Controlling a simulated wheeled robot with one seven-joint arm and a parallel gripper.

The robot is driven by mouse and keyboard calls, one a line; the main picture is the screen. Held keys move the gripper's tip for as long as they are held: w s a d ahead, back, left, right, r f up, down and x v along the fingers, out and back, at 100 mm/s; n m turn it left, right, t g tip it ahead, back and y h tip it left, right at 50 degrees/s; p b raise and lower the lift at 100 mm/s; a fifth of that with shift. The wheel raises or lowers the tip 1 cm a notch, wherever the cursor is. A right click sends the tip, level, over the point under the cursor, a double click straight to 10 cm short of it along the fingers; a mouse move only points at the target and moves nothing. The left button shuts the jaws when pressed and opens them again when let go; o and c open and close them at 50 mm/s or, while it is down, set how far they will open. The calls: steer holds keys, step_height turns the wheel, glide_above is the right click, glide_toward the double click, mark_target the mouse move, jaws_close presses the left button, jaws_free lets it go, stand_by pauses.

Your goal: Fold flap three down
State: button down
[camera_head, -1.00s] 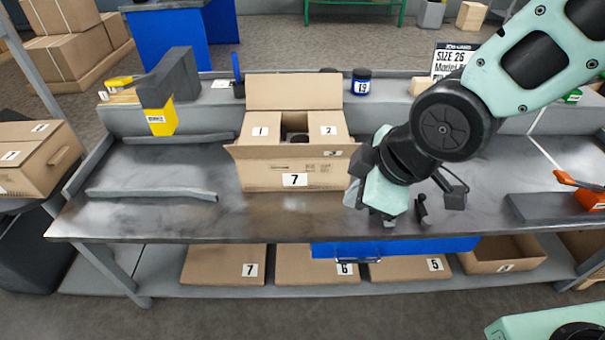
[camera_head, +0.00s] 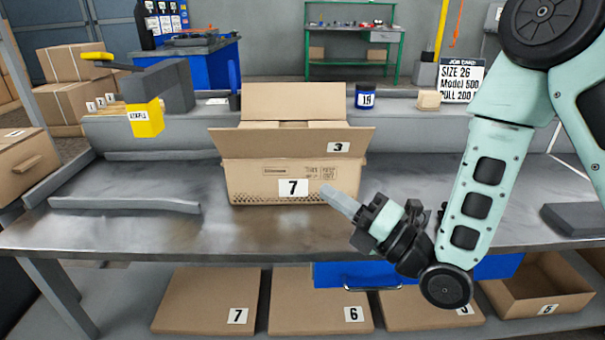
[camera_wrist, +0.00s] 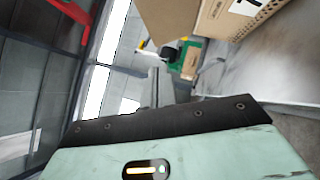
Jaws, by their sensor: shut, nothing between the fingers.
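The cardboard box with label 7 (camera_head: 255,183) stands on the workbench in the head view. Flap three (camera_head: 300,140), marked 3, is the near flap; it stands out toward me and tilted upward. The far flap (camera_head: 293,101) stands upright. The flaps marked 1 and 2 are hidden behind flap three. My gripper (camera_head: 338,199) is shut and empty, in front of the box's lower right side, below flap three and apart from it. In the wrist view, part of the box (camera_wrist: 225,20) shows at the top right, and the shut fingers (camera_wrist: 155,88) point away from the camera.
A grey steel bench (camera_head: 110,232) has loose bars at its left. A yellow-and-grey tool (camera_head: 146,118) stands left of the box. A dark blue jar (camera_head: 364,95) and a job card (camera_head: 461,81) are behind. Flat boxes (camera_head: 208,300) lie on the shelf below. The bench front is clear.

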steer(key=d+t+b, duration=0.1)
steer(key=d, duration=0.1)
steer(key=b, duration=0.8)
glide_toward(288, 131)
steer(key=shift+t, duration=0.4)
steer(key=shift+f+x, duration=0.15)
steer(key=shift+x, duration=1.35)
steer(key=shift+f+x, duration=0.15)
steer(key=shift+x, duration=1.35)
steer(key=shift+a+r+p, duration=0.15)
steer(key=shift+a+p, duration=0.05)
steer(key=shift+p, duration=0.1)
